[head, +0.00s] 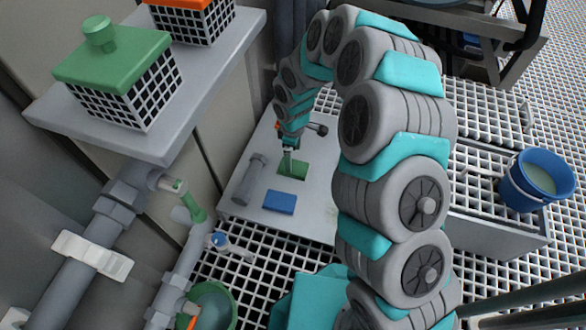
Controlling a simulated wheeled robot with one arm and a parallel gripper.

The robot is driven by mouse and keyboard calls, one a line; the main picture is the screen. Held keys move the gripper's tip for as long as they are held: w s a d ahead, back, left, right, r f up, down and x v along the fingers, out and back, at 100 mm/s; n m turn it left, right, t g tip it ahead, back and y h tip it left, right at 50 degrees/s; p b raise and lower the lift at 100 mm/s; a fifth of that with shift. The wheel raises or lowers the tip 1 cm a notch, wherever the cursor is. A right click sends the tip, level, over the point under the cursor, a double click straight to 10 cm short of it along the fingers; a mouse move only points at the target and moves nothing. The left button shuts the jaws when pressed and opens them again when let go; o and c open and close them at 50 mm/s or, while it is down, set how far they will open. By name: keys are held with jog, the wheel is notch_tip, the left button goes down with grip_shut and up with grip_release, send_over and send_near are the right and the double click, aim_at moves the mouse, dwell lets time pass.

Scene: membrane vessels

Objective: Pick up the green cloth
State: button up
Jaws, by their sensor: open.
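The green cloth (297,170) is a small flat green piece on the light grey surface (319,193) in the middle of the head view. My gripper (288,167) is at the cloth's left part, pointing down at it, and covers some of it. The gripper is open. It is too small in the picture to tell whether the fingertips touch the cloth.
A blue block (280,202) lies just in front of the cloth. A grey cylindrical part (250,179) lies to the left. A shelf (220,75) at upper left holds a green-lidded cage (120,75). A blue bucket (537,181) stands on the right.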

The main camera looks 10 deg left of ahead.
aim_at(293, 166)
notch_tip(293, 166, down, 5)
jog(key=shift+s+b, duration=0.15)
jog(key=shift+b, duration=0.3)
jog(key=shift+c, duration=0.2)
jog(key=c, duration=1.2)
jog(key=shift+r, duration=0.85)
notch_tip(293, 166, up, 2)
jog(key=shift+d+r+p, duration=0.1)
jog(key=shift+r+p, duration=0.05)
jog(key=shift+p, duration=0.25)
jog(key=s+d, duration=0.3)
jog(key=s, duration=0.1)
jog(key=s+d, duration=0.3)
jog(key=s, duration=0.1)
jog(key=s+d+r+p, duration=0.1)
jog(key=s+d, duration=0.2)
jog(key=s, duration=0.1)
jog(key=shift+s+d, duration=0.3)
jog(key=shift+d, duration=0.1)
